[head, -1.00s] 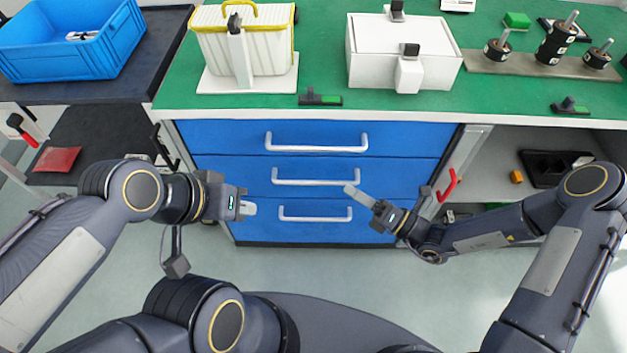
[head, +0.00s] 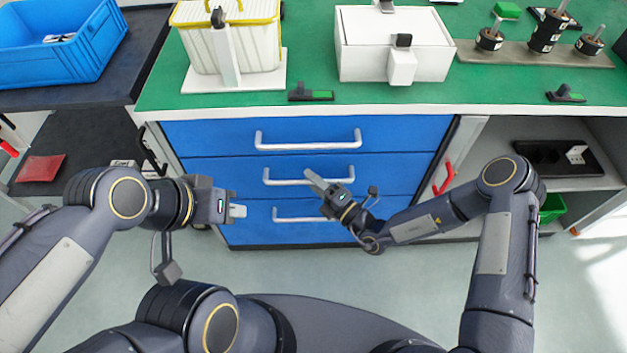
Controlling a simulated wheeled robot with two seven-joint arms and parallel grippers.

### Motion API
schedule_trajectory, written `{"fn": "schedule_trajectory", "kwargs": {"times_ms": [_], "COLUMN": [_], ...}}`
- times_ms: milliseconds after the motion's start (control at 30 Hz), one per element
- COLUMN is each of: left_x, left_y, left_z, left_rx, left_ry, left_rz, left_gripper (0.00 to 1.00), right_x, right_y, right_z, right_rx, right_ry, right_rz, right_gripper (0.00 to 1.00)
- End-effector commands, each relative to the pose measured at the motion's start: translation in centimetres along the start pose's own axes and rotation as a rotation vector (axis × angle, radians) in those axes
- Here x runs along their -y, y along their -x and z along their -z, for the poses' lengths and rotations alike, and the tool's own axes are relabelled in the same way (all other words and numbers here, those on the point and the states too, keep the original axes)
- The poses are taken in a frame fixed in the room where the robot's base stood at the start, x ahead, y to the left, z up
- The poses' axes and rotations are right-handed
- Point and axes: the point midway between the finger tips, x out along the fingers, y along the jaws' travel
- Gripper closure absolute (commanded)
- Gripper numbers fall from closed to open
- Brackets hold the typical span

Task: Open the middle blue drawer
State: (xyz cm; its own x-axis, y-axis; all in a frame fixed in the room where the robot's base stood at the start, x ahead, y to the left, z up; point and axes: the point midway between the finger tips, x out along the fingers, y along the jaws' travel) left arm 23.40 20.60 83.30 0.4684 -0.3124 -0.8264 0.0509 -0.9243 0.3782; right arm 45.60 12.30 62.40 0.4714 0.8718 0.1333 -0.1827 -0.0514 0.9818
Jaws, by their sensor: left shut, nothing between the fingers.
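The middle blue drawer (head: 225,172) is the second of three in the cabinet, and its front looks flush with the others. Its silver bar handle (head: 283,183) is partly covered by my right gripper. My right gripper (head: 312,177) reaches in from the right, its fingertips overlapping the right half of this handle in the picture. I cannot tell whether it touches the bar or how wide its fingers stand. My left gripper (head: 240,211) is shut and empty, left of the lower drawer's handle (head: 285,217).
The top blue drawer (head: 215,137) is closed. A green worktop (head: 350,97) above holds a white-and-yellow box (head: 250,45), a white case (head: 365,50) and several dark cylinders on a plate. An open shelf bay (head: 500,135) lies right of the cabinet; a blue crate (head: 85,60) stands left.

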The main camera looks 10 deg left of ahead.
Motion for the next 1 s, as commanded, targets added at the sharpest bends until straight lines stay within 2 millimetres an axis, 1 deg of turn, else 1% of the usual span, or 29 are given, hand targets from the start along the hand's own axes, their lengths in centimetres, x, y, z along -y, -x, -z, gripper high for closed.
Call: {"fn": "schedule_trajectory", "kwargs": {"times_ms": [200,233,400,500,833,1000], "left_x": [0.0,0.0,0.0,0.0,0.0,-0.1], "left_y": [0.0,0.0,0.0,0.0,0.0,0.2], "left_z": [0.0,0.0,0.0,0.0,0.0,0.1], "left_rx": [0.000,0.000,0.000,0.000,0.000,0.000], "left_ry": [0.000,0.000,0.000,0.000,0.000,0.000], "left_rz": [0.000,0.000,0.000,0.000,0.000,0.000], "left_gripper": [1.00,1.00,1.00,1.00,1.00,1.00], "right_x": [0.0,0.0,0.0,0.0,0.0,-0.1], "right_y": [-0.1,-0.1,-0.1,-0.1,0.1,1.1], "right_z": [0.0,0.0,0.0,0.0,-0.1,-0.4], "right_rx": [0.000,0.000,0.000,0.000,0.000,0.002], "right_ry": [0.000,0.000,0.000,0.000,0.000,-0.001], "right_rz": [0.000,0.000,0.000,0.000,0.000,0.002], "right_gripper": [0.66,0.67,0.89,1.00,1.00,1.00]}}
